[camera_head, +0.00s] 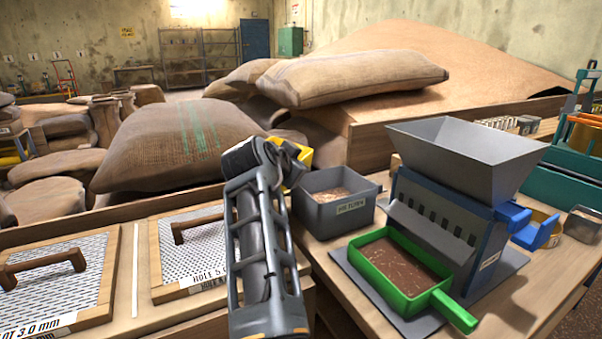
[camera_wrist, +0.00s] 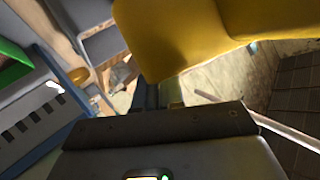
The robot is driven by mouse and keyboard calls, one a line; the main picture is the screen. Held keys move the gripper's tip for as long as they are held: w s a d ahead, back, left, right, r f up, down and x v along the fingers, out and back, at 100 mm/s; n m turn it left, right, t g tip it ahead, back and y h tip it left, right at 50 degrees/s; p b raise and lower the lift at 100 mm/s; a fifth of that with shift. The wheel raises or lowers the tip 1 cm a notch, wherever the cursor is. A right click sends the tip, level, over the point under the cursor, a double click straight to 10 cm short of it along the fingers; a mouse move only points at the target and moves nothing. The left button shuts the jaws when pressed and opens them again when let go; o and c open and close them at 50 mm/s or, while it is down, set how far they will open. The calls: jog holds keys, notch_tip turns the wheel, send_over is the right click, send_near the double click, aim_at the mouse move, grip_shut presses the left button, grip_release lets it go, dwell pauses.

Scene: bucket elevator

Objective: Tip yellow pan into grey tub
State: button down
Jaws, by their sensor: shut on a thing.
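The yellow pan (camera_head: 305,153) is mostly hidden behind my gripper (camera_head: 284,165) in the head view; only a yellow corner shows. In the wrist view the yellow pan (camera_wrist: 190,35) fills the top middle, close to the camera, and looks strongly tilted. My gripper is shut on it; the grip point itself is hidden. The pan is above and left of the tub's far left corner in the head view.
A blue machine (camera_head: 441,226) with a grey hopper (camera_head: 468,152) stands right of the tub. A green pan (camera_head: 440,296) of brown material sits at its front. Framed sieves (camera_head: 75,262) lie at left. Burlap sacks (camera_head: 175,145) and a grain heap (camera_head: 440,60) are behind.

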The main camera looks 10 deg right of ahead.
jog(key=r, duration=0.1)
jog(key=a+r, duration=0.1)
jog(key=w+r, duration=0.1)
jog(key=shift+a+n+h, duration=0.3)
jog(key=shift+n, duration=0.1)
jog(key=shift+f+n+g+h, duration=0.3)
jog(key=shift+f+n+g, duration=0.1)
jog(key=shift+n, duration=0.1)
notch_tip(320, 180, up, 3)
jog(key=shift+r+p, duration=0.1)
jog(key=shift+p, duration=0.4)
